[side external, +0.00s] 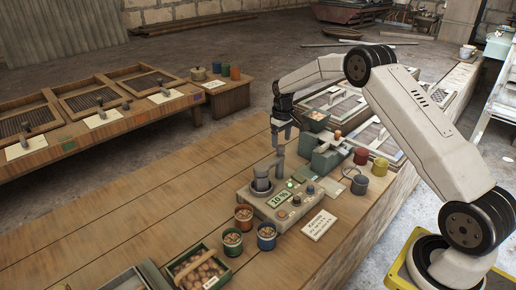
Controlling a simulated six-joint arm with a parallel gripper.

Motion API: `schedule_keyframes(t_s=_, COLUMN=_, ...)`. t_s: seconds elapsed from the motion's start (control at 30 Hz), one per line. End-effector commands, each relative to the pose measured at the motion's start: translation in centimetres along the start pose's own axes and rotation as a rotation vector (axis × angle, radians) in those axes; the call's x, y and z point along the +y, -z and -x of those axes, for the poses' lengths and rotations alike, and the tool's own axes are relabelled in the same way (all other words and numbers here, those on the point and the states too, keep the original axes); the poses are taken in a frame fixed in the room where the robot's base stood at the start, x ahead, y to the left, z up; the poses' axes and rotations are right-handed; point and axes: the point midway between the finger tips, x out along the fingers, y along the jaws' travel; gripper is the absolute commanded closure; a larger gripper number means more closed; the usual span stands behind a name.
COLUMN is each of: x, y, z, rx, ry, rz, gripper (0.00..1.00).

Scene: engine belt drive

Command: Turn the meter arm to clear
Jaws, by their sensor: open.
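A grey-green meter (296,208) sits on the wooden bench, its small display reading what looks like 10 %. A grey cup-like holder (262,184) stands on its left part. A grey upright piece (280,168), which may be the meter arm, rises at the back of the meter; its exact shape and turn are too small to tell. My gripper (282,144) points down just above this upright piece. It is open with nothing seen between its fingers. I cannot tell whether it touches the piece.
Small pots of brown pieces (244,215) and a card (319,225) stand in front of the meter. A green device (326,158), red pot (361,155) and yellow pot (380,165) are behind and right. The bench (150,215) is clear to the left.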

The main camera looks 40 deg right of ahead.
Motion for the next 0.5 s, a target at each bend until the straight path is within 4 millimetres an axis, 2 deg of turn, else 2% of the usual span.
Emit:
schedule_keyframes(t_s=0.23, x=0.0, y=0.0, z=-2.5, rx=0.001, ry=0.000, rz=0.000, gripper=0.20)
schedule_keyframes(t_s=0.5, x=0.0, y=0.0, z=-3.1, rx=0.002, ry=0.000, rz=0.000, gripper=0.20)
